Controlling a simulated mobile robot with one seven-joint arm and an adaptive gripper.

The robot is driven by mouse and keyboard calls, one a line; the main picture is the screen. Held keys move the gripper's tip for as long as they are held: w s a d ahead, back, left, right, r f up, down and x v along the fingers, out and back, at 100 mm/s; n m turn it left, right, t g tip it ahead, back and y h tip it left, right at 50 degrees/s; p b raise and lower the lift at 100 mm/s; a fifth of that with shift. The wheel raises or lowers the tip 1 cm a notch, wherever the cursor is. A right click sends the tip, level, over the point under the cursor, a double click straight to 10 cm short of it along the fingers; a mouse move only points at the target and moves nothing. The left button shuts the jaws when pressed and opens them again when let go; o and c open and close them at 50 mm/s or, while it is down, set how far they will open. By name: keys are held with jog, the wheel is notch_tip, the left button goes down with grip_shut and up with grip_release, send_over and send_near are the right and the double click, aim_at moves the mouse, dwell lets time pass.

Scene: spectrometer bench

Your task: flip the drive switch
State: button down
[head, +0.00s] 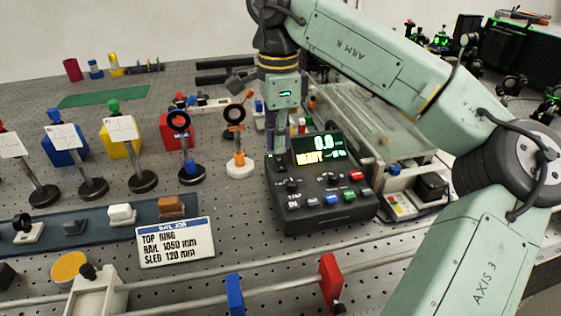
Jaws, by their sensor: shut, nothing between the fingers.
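The black control box (318,196) stands on the perforated bench right of centre. Its lit display (320,148) shows 0.0 in green and a yellow READY line. Its sloped panel carries knobs, white, blue and red buttons and small parts; I cannot tell which one is the drive switch. My gripper (270,145) points down at the box's back left corner, beside the display. It is shut and empty. Its fingertips are small and partly hidden, and I cannot tell whether they touch the box.
Several posts with cards and ring mounts (180,150) stand to the left. A sign (176,243) lies in front of a blue-grey tray. A rail with blue and red stops (330,280) crosses the front. A clear-covered instrument (370,120) stands behind the box. My arm covers the right side.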

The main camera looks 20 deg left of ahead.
aim_at(279, 159)
jog(key=shift+f+b, duration=0.7)
jog(key=shift+f, duration=0.45)
dwell(0.9)
notch_tip(279, 159, up, 7)
jog(key=p, duration=0.6)
jog(key=shift+r, duration=0.1)
dwell(0.6)
